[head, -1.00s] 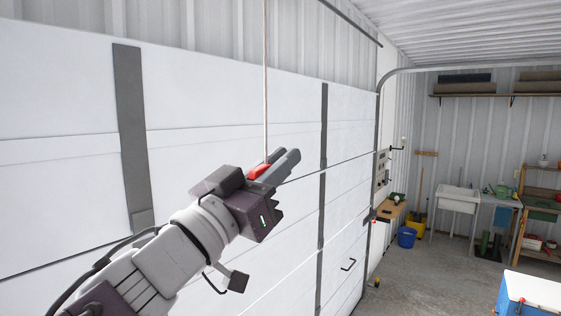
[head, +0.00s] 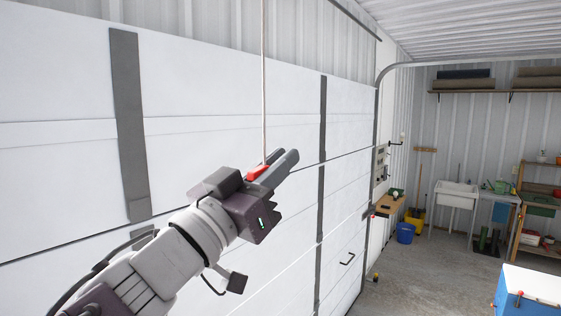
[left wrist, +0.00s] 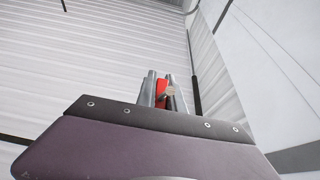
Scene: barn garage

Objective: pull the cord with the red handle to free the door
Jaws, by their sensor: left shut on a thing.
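The red handle (head: 257,173) hangs at the lower end of a thin pale cord (head: 264,90) that runs straight up out of the head view. My left gripper (head: 276,165) is shut on the red handle, which sits between its two grey fingers. The handle also shows between the fingers in the left wrist view (left wrist: 162,90). The white panelled door (head: 220,100) stands behind the gripper, with dark vertical strips and a small black pull (head: 347,259) low on it. The door looks down. My right gripper is not in view.
A curved grey track (head: 400,67) runs beside the door toward the right. A blue-and-white chest (head: 530,293) is at lower right. The floor between is clear.

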